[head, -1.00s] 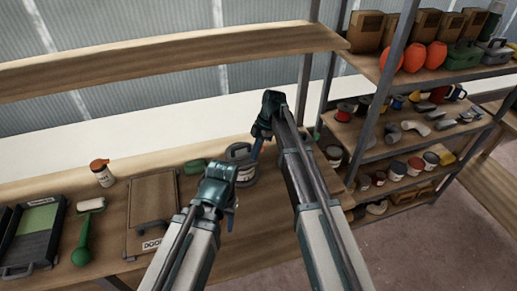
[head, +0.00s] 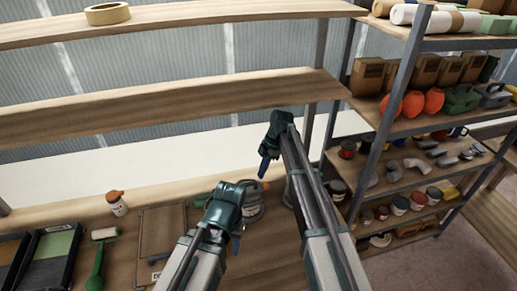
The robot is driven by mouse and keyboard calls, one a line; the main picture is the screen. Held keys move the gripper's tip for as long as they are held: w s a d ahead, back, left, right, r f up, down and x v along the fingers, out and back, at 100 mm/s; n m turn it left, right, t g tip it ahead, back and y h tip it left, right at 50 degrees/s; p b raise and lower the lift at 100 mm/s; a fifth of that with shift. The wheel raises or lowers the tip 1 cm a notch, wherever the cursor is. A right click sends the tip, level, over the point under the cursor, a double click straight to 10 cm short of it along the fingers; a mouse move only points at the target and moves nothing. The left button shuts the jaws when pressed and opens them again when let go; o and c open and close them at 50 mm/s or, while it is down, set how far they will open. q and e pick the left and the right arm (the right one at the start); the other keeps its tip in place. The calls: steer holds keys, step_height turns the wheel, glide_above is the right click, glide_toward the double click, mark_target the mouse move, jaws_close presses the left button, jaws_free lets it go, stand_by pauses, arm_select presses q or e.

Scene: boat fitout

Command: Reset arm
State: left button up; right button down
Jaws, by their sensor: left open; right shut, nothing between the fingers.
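My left gripper (head: 238,242) is the lower one, over the workbench at the bottom centre of the head view. It is open and holds nothing visible; its arm partly hides it. My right gripper (head: 264,168) is higher and further right, its dark blue fingers pointing down in front of the white wall strip. It is shut and empty. A grey can (head: 253,203) stands on the bench between and behind the two grippers, partly hidden by the left one.
On the bench are an orange-capped bottle (head: 117,203), a green-handled roller (head: 97,260), a paint tray (head: 55,250) and a wooden door panel (head: 163,230). A tape roll (head: 107,14) lies on the upper shelf (head: 200,22). A loaded rack (head: 400,125) stands at right.

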steer(key=s+f+m+h+b, duration=0.2)
steer(key=s+m, duration=0.7)
steer(key=s, duration=0.5)
steer(key=s+f+m+t+h+b, duration=0.1)
steer(key=s+f+m+h+b, duration=0.1)
steer(key=s+f+m+b, duration=0.3)
steer(key=s+f+m, duration=0.1)
steer(key=s+m, duration=0.3)
steer(key=s, duration=0.6)
steer(key=shift+a+h, duration=0.2)
steer(key=shift+h, duration=0.2)
steer(key=shift+s+a, duration=0.1)
